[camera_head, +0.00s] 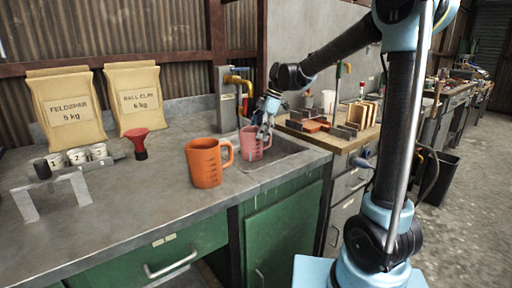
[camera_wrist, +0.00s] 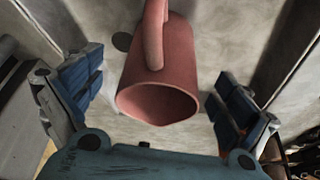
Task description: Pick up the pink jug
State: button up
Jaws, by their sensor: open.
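The pink jug (camera_head: 251,144) stands at the sink area on the right of the grey counter, with its handle to the right. In the wrist view the pink jug (camera_wrist: 160,75) lies between the two fingers, its open rim towards my palm and its handle at the top. My gripper (camera_head: 266,128) is at the jug's upper right side in the head view. In the wrist view my gripper (camera_wrist: 150,92) is open, with blue finger pads on either side of the jug and a visible gap at each side.
An orange jug (camera_head: 205,162) stands just left of the pink jug. A red funnel (camera_head: 138,143), small numbered cups (camera_head: 76,156) on a rack and two paper sacks (camera_head: 65,108) are further left. A yellow-handled tap (camera_head: 238,82) rises behind.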

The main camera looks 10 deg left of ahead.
aim_at(254, 141)
jog(key=shift+x, duration=2.3)
jog(key=shift+s, duration=0.15)
jog(key=c, duration=1.4)
